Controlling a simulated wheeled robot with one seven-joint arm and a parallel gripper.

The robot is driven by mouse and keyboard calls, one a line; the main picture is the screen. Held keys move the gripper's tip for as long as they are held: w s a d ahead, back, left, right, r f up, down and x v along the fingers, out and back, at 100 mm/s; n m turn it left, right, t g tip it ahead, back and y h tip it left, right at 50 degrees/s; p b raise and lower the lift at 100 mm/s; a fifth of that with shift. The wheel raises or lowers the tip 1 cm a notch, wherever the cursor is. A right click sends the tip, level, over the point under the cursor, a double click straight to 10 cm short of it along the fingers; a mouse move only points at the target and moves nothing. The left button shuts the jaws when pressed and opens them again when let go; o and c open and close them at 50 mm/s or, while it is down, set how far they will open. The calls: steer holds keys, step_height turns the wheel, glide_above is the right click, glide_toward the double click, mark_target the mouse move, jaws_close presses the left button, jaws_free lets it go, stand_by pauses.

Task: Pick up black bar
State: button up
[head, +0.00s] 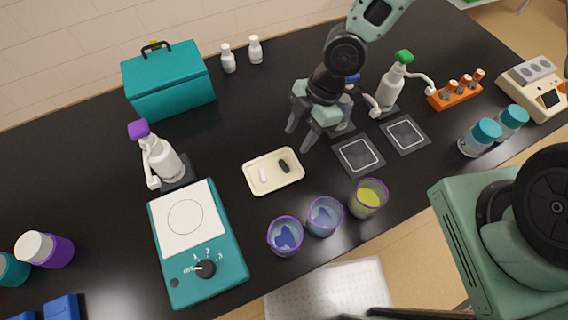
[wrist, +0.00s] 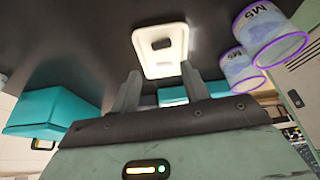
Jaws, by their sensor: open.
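The black bar (head: 284,166) lies in the right part of a shallow cream tray (head: 249,184) on the black bench. A white bar (head: 263,175) lies beside it, to its left. In the wrist view the black bar (wrist: 161,44) shows as a dark spot in the pale tray (wrist: 158,71), beyond the fingertips. My gripper (head: 299,140) is open and empty, above the bench and up and to the right of the tray in the head view. Its two fingers also show in the wrist view (wrist: 160,72), apart, with nothing between them.
Three cups stand near the front edge: two blue (head: 285,236) (head: 324,217) and one yellow-green (head: 367,199). A teal stirrer plate (head: 222,252) is left of the tray. A teal case (head: 170,85) and dispenser bottles (head: 391,90) stand behind. Bench around the tray is clear.

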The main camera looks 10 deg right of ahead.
mark_target(285, 164)
steer(key=x, duration=0.4)
steer(key=shift+p+x, duration=0.95)
steer(key=shift+x, duration=1.7)
steer(key=shift+s+d, duration=0.1)
steer(key=shift+s, duration=0.05)
steer(key=shift+c, duration=0.3)
steer(key=c, duration=0.7)
